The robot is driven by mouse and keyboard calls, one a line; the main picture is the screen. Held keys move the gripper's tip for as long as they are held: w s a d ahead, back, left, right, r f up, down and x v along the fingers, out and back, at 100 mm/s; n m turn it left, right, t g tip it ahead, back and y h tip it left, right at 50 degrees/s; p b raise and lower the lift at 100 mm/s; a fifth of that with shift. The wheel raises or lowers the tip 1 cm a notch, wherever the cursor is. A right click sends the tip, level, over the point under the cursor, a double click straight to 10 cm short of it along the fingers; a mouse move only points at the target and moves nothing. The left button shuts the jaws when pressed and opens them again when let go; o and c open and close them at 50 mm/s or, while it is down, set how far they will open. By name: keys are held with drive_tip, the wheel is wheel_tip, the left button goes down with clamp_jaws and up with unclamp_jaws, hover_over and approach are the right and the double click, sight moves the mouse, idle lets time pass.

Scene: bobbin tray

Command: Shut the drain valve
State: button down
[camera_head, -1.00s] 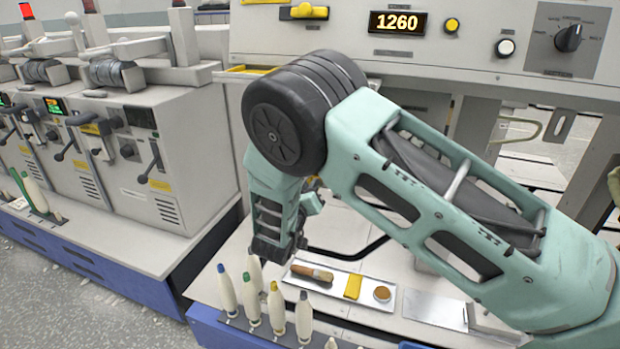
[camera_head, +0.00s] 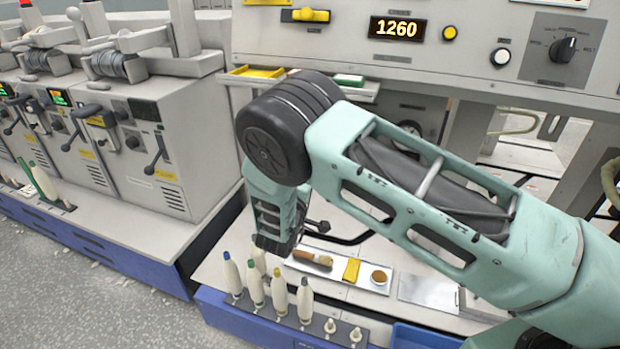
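My gripper (camera_head: 275,243) hangs low at the left end of my arm, above the light work surface and just behind the upright bobbins. Its fingertips are hidden, so I cannot tell whether it is open or shut. No part is clearly readable as the drain valve. A yellow lever handle (camera_head: 305,15) lies level on the upper panel, well above my gripper. A black bar with a round knob (camera_head: 321,226) shows just right of my gripper, partly behind my arm; I cannot tell what it belongs to.
Several bobbins with coloured tips (camera_head: 279,293) stand on a dark rack at the front edge. A metal tray (camera_head: 335,262) holds a brush, a yellow block and a round piece. A blue bin (camera_head: 425,338) sits at lower right. Grey machines (camera_head: 150,185) stand at left.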

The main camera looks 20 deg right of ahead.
drive_tip(key=shift+f+n, duration=0.1)
drive_tip(key=shift+n, duration=0.8)
drive_tip(key=c, duration=1.4)
unclamp_jaws()
drive_tip(key=shift+c, duration=0.2)
drive_tip(key=shift+s+a, duration=0.1)
drive_tip(key=v, duration=1.7)
drive_tip(key=shift+b, duration=0.3)
